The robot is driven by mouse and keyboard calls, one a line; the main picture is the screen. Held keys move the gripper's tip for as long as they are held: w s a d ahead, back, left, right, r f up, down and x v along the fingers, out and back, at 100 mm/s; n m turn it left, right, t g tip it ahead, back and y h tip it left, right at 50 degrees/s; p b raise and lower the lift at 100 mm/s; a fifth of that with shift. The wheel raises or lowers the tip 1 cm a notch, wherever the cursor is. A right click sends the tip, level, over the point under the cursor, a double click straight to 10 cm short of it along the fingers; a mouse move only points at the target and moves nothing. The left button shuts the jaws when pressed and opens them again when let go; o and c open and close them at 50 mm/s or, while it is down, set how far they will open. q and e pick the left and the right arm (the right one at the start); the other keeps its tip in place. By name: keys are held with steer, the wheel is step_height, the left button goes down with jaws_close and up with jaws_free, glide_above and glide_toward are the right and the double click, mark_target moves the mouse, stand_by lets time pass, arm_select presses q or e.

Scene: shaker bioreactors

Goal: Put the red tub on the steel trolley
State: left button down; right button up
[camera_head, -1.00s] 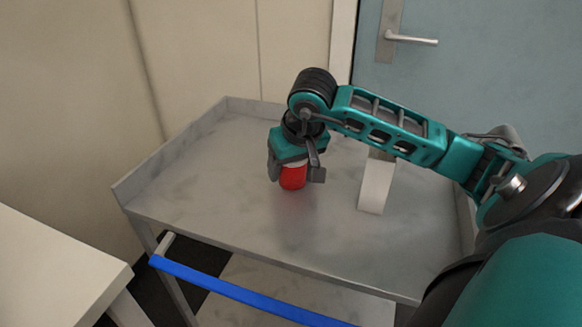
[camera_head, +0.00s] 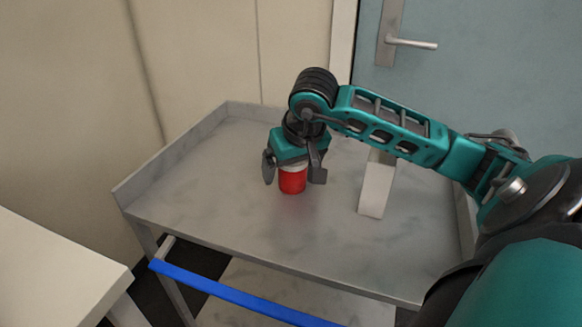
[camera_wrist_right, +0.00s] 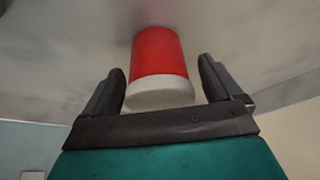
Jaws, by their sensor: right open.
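The red tub (camera_head: 292,181) with a white lid stands upright on the top shelf of the steel trolley (camera_head: 225,215). My right gripper (camera_head: 294,177) is above and around the tub, its two fingers spread to either side. In the right wrist view the red tub (camera_wrist_right: 158,58) shows between the open fingers (camera_wrist_right: 160,88), with a gap visible on each side of its white lid. My left gripper is in neither view.
A white box-like object (camera_head: 376,187) stands on the trolley to the right of the tub. The trolley has a raised rim at its back and sides and a blue handle (camera_head: 240,297) in front. A white table (camera_head: 55,265) is at the lower left. A blue door is behind.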

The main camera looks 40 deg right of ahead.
steer(key=p+v, duration=0.2)
steer(key=v, duration=0.9)
steer(key=shift+s+r, duration=0.1)
